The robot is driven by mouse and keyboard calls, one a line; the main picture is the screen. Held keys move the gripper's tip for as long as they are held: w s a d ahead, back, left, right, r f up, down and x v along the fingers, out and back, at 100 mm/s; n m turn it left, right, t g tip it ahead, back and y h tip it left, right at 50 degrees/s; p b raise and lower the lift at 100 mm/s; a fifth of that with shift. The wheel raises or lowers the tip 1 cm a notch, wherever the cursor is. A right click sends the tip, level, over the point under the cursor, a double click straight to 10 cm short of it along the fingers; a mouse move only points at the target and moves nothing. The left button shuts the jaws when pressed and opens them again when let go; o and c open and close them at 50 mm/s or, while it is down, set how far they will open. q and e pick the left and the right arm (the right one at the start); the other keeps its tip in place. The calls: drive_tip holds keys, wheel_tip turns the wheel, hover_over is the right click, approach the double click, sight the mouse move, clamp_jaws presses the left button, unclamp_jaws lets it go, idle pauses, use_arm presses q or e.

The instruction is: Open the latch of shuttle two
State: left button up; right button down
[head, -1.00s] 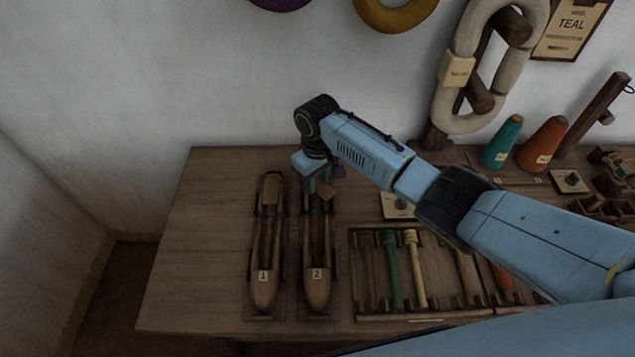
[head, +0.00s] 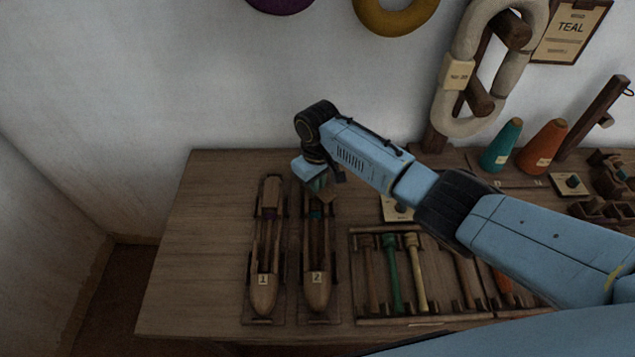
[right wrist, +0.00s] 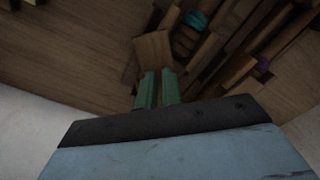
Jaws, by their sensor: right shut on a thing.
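Shuttle two (head: 317,285), a dark wooden boat shape with a "2" label, lies lengthwise on the table. A bit of teal shows inside it, also visible in the right wrist view (right wrist: 195,20). My right gripper (head: 322,187) is at its far end. In the right wrist view the green fingers (right wrist: 158,76) are close together, shut on a small wooden piece (right wrist: 153,50) that appears to be the latch of shuttle two. It stands at an angle to the shuttle body. The exact grip is partly hidden by the fingers. My left gripper is not in view.
Shuttle one (head: 264,290) lies parallel, close on the left, with some purple inside. A tray (head: 440,319) of bobbins is on the right. Teal (head: 501,146) and orange (head: 543,146) cones stand at the back. The table's left side is clear.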

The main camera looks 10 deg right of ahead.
drive_tip(key=n+p, duration=0.2)
drive_tip(key=n, duration=0.2)
drive_tip(key=shift+r+n+p, duration=0.1)
drive_tip(key=shift+n+p, duration=0.2)
drive_tip(key=shift+p, duration=0.05)
drive_tip(key=shift+n, duration=0.4)
drive_tip(key=shift+w+n, duration=0.1)
drive_tip(key=shift+n, duration=0.7)
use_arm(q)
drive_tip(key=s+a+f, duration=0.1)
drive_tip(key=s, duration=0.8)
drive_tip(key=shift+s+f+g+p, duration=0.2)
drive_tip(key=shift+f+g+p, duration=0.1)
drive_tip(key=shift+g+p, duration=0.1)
use_arm(e)
drive_tip(key=shift+d+n, duration=0.1)
drive_tip(key=shift+n, duration=1.1)
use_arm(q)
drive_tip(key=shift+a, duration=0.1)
use_arm(e)
drive_tip(key=shift+w, duration=0.1)
drive_tip(key=c, duration=1.6)
unclamp_jaws()
drive_tip(key=shift+o, duration=0.2)
